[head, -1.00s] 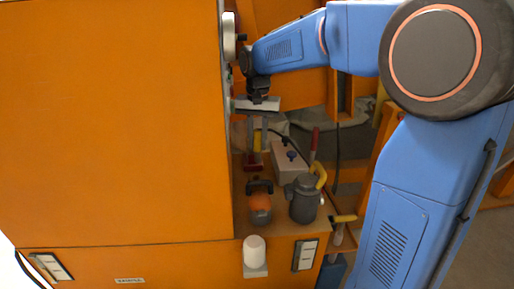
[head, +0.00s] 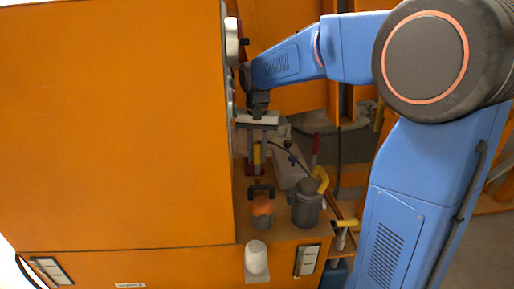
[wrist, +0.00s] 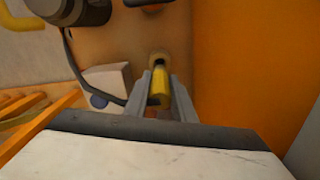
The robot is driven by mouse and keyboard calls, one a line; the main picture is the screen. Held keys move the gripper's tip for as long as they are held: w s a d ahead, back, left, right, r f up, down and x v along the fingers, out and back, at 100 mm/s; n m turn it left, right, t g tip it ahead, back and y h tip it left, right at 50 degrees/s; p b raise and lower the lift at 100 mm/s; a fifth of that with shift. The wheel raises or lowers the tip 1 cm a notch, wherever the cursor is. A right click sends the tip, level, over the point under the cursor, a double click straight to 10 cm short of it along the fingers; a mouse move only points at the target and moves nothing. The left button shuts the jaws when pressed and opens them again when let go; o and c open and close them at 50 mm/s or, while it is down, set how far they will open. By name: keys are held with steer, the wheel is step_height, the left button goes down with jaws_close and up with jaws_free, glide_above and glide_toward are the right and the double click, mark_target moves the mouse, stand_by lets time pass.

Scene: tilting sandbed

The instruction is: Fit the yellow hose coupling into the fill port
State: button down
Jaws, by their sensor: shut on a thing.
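The yellow hose coupling (wrist: 159,88) is between the two grey fingers of my gripper (wrist: 160,82) in the wrist view, and the gripper is shut on it. Its far end points at a round port with a dark opening (wrist: 159,57), which looks like the fill port. The coupling lines up roughly with this opening; I cannot tell whether its tip is inside or just short of it. In the head view my gripper (head: 257,160) points down over the shelf, with the yellow coupling (head: 257,155) between its fingers. The port is not clear there.
A pale box with a blue knob (wrist: 105,82) and a dark cable stands left of the port. A large orange panel (head: 120,120) rises close on the left.

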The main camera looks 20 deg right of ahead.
mark_target(257, 171)
steer(key=shift+f, duration=1.15)
steer(key=shift+f, duration=2.65)
stand_by(0.7)
steer(key=c, duration=1.4)
jaws_free()
step_height(257, 171, up, 17)
steer(key=shift+f, duration=0.1)
steer(key=shift+r, duration=0.3)
